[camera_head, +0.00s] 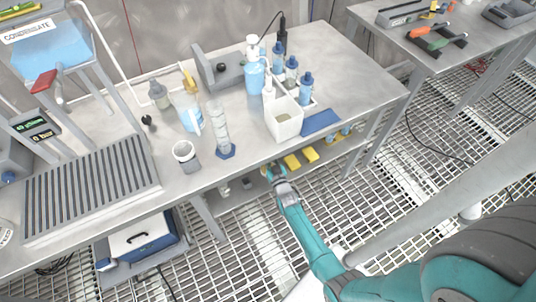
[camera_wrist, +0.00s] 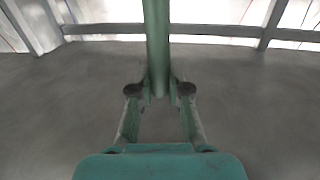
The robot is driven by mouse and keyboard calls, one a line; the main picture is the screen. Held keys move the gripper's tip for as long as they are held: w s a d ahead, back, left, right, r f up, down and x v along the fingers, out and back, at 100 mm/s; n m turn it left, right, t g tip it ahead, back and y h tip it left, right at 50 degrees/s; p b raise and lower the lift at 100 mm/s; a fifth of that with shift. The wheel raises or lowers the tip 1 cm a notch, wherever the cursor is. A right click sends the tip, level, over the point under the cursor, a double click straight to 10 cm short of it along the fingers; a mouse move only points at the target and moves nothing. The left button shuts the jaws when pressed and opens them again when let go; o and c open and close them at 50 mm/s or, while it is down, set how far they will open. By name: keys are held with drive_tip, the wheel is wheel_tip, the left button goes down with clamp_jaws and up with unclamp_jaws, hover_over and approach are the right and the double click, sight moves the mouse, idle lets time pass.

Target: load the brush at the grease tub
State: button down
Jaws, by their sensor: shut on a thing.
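My gripper (camera_wrist: 160,90) is shut on a green rod-like thing (camera_wrist: 157,40) in the wrist view. It stands up from between the fingers; I cannot tell whether it is the brush, and no bristles show. In the head view my gripper (camera_head: 273,174) is at the front edge of the steel bench, below the white square container, and what it holds cannot be made out. A small white tub with a grey label (camera_head: 186,156) stands open on the bench to the left. I cannot tell whether it is the grease tub.
The bench (camera_head: 250,172) also carries a clear cylinder with a blue base (camera_head: 220,135), a white square container (camera_head: 284,122), blue-capped bottles (camera_head: 291,70), a blue pad (camera_head: 320,122) and a ribbed grey drain rack (camera_head: 90,190). Yellow things (camera_head: 292,161) lie under the front edge. The grated floor is open in front.

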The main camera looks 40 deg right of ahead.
drive_tip(key=shift+r, duration=3.5)
